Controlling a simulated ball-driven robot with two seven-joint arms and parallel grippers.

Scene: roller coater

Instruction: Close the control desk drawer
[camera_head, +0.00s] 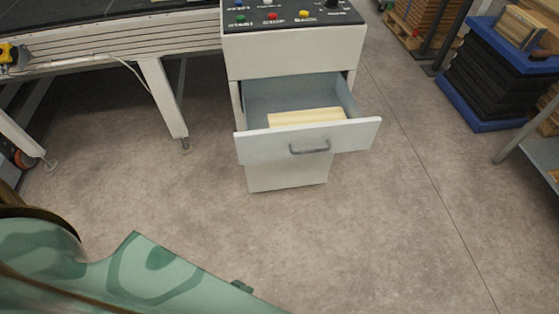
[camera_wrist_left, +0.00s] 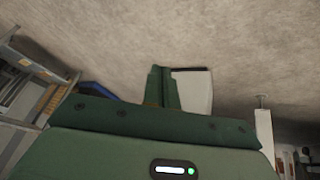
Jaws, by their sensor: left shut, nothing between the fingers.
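The control desk (camera_head: 290,55) stands at the top centre of the head view, with buttons on its dark top panel. Its drawer (camera_head: 265,146) is pulled out towards me, with a grey curved handle (camera_head: 310,149) on its white front. A pale yellow object (camera_head: 305,117) lies inside it. My left arm comes in at the lower left, apart from the drawer. My left gripper (camera_wrist_left: 163,88) shows in the left wrist view, dark green, with its fingers together and empty. A white shape behind the fingers is partly hidden. My right gripper is not in view.
A conveyor-like machine (camera_head: 110,40) on white legs stands left of the desk. A blue and black crate stack (camera_head: 490,85) stands at the upper right, with a grey shelf or table (camera_head: 540,150) below it. The concrete floor (camera_head: 400,230) in front of the drawer is clear.

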